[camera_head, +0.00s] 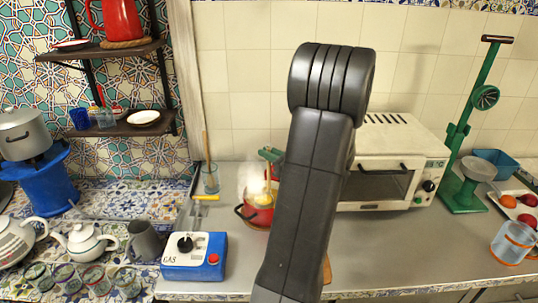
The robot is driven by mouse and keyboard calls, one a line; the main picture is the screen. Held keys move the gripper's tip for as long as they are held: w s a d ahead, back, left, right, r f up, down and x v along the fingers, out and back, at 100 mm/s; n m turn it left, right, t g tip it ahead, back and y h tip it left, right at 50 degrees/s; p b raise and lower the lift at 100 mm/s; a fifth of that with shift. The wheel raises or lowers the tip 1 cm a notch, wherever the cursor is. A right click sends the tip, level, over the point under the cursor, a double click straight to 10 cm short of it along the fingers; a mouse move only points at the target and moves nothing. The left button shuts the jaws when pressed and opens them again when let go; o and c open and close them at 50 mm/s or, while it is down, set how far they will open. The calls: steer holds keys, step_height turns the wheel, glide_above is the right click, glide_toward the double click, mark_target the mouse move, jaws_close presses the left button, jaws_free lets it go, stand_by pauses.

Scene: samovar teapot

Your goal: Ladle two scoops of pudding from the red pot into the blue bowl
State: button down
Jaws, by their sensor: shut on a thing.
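The red pot (257,214) stands on the counter left of centre, with its right side behind my arm. Pale steam or a glow rises over it, and a yellowish upright piece (264,188) shows at its mouth; I cannot tell if this is the ladle. A small green piece (270,154) shows above the pot beside my arm. My gripper is hidden behind my dark arm, so its hold cannot be seen. A blue open container (495,161), possibly the blue bowl, stands at the far right behind the green press. The pudding is not clearly visible.
A blue gas box (194,257) sits front left of the pot. A white toaster oven (395,168) stands right of my arm, then a green press (466,185). A fruit tray (510,203) and glass jar (511,243) are far right. Teapots and glasses fill the left.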

steer(key=shift+r+p, duration=3.4)
steer(key=shift+r, duration=1.35)
